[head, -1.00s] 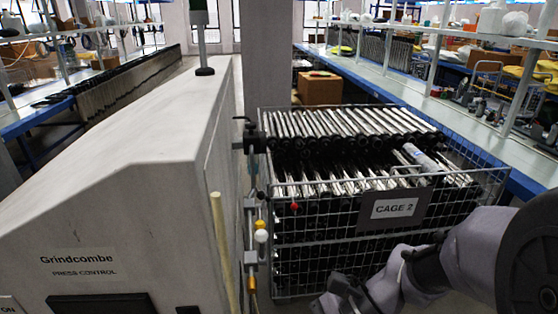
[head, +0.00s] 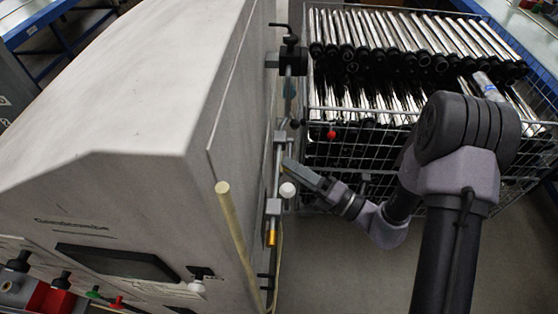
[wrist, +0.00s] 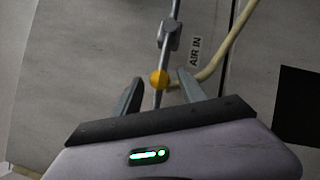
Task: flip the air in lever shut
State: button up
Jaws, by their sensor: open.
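How the lever's arm lies against the pipe is hard to make out. My gripper (wrist: 159,88) is open, with one finger on each side of the knob and gaps visible. In the head view my gripper (head: 292,168) reaches left to the pipework, just above a white ball knob (head: 288,189).
The pale press cabinet (head: 120,110) fills the left. A wire cage (head: 330,122) of metal tubes stands behind my arm. A cream hose (wrist: 225,50) curves beside the label. A black tap (head: 289,45) and red knob (head: 331,134) are nearby. Floor below the gripper is clear.

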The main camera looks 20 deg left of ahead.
jog(key=x, duration=0.4)
jog(key=shift+w+a, duration=0.15)
jog(key=shift+a, duration=0.05)
grip_shut()
dwell(1.2)
